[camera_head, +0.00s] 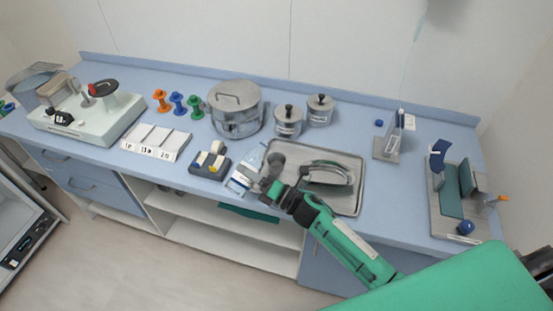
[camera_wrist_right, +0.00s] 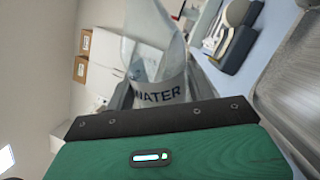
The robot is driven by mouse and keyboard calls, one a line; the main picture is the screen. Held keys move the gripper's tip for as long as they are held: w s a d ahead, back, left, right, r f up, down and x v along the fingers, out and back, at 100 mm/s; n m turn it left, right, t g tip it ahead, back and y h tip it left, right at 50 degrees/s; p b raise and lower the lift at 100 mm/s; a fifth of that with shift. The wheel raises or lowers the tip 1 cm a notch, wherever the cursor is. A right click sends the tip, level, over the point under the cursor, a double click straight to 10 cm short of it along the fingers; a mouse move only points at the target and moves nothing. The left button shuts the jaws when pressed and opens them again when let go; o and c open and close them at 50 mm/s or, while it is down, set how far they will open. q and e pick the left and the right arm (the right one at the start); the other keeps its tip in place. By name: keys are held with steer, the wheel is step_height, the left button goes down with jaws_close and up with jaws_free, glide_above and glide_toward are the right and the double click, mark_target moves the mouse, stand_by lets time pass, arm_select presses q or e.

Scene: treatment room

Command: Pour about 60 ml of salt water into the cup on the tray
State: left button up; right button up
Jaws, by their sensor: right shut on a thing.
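My right gripper (camera_head: 272,185) is shut on a clear container with a white label (camera_head: 242,178), at the left edge of the metal tray (camera_head: 345,208). In the right wrist view the container (camera_wrist_right: 158,92) reads "WATER" and sits just beyond the dark jaw edge. It looks tilted in the head view. A round grey thing (camera_head: 277,159) shows at the tray's left end beside the gripper; I cannot tell whether it is the cup. A shiny curved metal dish (camera_head: 330,174) lies on the tray. No liquid stream is visible. My left gripper is out of view.
A tape dispenser (camera_head: 209,164) stands left of the container. A large steel pot (camera_head: 236,110) and two lidded canisters (camera_head: 288,121) (camera_head: 320,109) stand behind. A stand with blue parts (camera_head: 460,200) is at the right.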

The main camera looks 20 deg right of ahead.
mark_target(257, 170)
steer(key=shift+w+d+r+n+b, duration=0.25)
steer(key=shift+d+n+b, duration=0.15)
steer(key=shift+n, duration=0.5)
steer(key=n+b, duration=0.1)
steer(key=d+f+n+g+b, duration=0.1)
steer(key=b, duration=0.1)
steer(key=w+f+n+g+b, duration=0.1)
steer(key=n, duration=0.1)
steer(key=shift+w+d+f+y, duration=0.1)
steer(key=shift+d+f+y, duration=0.1)
steer(key=shift+f+y, duration=0.1)
steer(key=n, duration=0.2)
steer(key=n+g+b, duration=0.1)
steer(key=n, duration=0.1)
steer(key=shift+d+r, duration=0.15)
steer(key=shift+r, duration=0.2)
steer(key=n, duration=0.2)
steer(key=n+g, duration=0.1)
steer(key=n, duration=0.1)
steer(key=shift+w+d+f+h, duration=0.1)
steer(key=shift+w+d+h, duration=0.05)
steer(key=shift+h, duration=0.25)
stand_by(0.3)
